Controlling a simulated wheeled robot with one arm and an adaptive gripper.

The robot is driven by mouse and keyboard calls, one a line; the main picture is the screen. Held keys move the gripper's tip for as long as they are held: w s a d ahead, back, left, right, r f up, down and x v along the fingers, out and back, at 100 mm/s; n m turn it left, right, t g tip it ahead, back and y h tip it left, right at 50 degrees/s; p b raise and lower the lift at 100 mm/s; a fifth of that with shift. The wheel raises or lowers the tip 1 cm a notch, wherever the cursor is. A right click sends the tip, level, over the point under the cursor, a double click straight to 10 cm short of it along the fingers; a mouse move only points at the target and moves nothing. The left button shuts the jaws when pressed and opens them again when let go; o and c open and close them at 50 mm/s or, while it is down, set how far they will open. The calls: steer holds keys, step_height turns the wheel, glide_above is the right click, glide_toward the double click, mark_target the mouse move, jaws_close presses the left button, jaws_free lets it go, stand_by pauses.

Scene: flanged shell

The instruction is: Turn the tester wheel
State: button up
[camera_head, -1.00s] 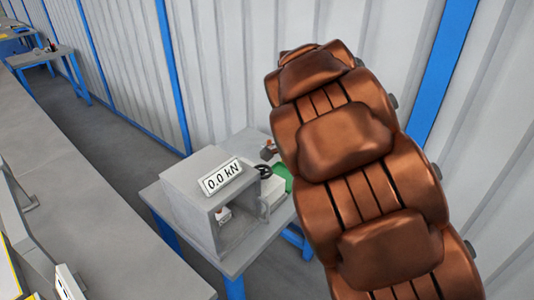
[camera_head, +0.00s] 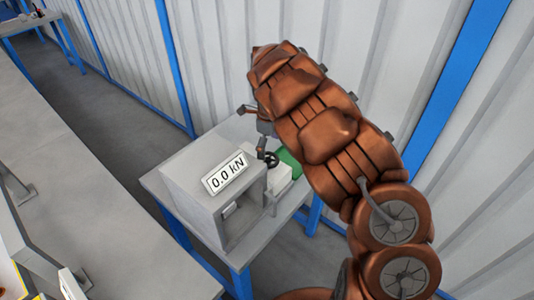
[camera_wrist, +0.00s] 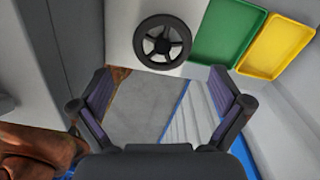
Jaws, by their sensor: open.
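The tester is a grey box (camera_head: 192,192) with a "0.0 kN" display (camera_head: 227,174) on top, standing on a small table. Its black spoked wheel (camera_head: 272,160) is at the box's right side. In the wrist view the whole wheel (camera_wrist: 162,46) shows face-on at top centre, on a light panel. My gripper (camera_wrist: 160,84) is open, its two fingers spread wide with nothing between them. The wheel lies beyond the fingertips and roughly centred between them, apart from them. In the head view my gripper is close to the wheel and partly hidden by my arm.
A green tray (camera_wrist: 228,30) and a yellow tray (camera_wrist: 276,46) lie right of the wheel in the wrist view. The table (camera_head: 158,185) has blue legs and stands near a corrugated wall (camera_head: 215,65). A long grey bench (camera_head: 75,175) runs along the left.

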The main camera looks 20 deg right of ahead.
mark_target(270, 160)
steer(key=shift+d+f+p, duration=0.15)
steer(key=shift+f+p, duration=0.25)
steer(key=shift+f, duration=0.9)
steer(key=shift+d+f+p, duration=0.1)
steer(key=shift+f+p, duration=0.3)
steer(key=shift+f, duration=0.85)
